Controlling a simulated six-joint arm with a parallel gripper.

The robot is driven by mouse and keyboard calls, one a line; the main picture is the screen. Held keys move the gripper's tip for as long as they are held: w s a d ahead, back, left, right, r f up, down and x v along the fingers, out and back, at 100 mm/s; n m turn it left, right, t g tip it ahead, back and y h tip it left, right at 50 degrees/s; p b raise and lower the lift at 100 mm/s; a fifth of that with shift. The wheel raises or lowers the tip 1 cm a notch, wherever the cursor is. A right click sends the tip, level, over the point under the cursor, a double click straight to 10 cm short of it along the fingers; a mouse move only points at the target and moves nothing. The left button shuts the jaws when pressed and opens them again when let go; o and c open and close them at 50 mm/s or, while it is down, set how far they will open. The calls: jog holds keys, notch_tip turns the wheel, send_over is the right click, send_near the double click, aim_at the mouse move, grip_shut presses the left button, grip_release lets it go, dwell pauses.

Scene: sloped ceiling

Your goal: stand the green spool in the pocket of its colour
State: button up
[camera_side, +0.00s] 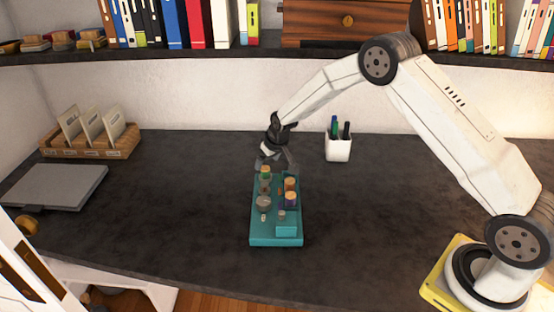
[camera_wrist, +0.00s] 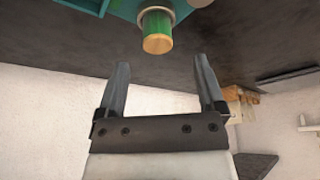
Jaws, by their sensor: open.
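The green spool (camera_wrist: 157,34) has a green body and a pale wooden end, with a pale ring at its other end against the teal tray (camera_wrist: 112,8). In the side view the green spool (camera_side: 265,171) is at the far left end of the tray (camera_side: 276,241), upright as far as I can tell. Whether it sits in a pocket, and that pocket's colour, I cannot make out. My gripper (camera_wrist: 163,66) is open and empty. Its fingers point toward the green spool without reaching around it. In the side view my gripper (camera_side: 277,164) is close above the tray's far end.
The tray also holds an orange-and-wood spool (camera_side: 290,184), a purple one (camera_side: 291,199) and a grey round piece (camera_side: 264,203). A white pen cup (camera_side: 338,149) stands behind, right of the tray. A card rack (camera_side: 90,146) and grey laptop (camera_side: 55,186) are left. Dark desktop around the tray is clear.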

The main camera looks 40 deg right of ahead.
aim_at(265, 167)
jog(key=shift+x, duration=2.6)
jog(key=shift+s+d, duration=0.15)
jog(key=shift+c, duration=0.3)
grip_shut()
jog(key=shift+r, duration=0.15)
jog(key=shift+r, duration=0.4)
jog(key=s+r, duration=1.2)
jog(key=s, duration=0.2)
jog(key=shift+a, duration=0.45)
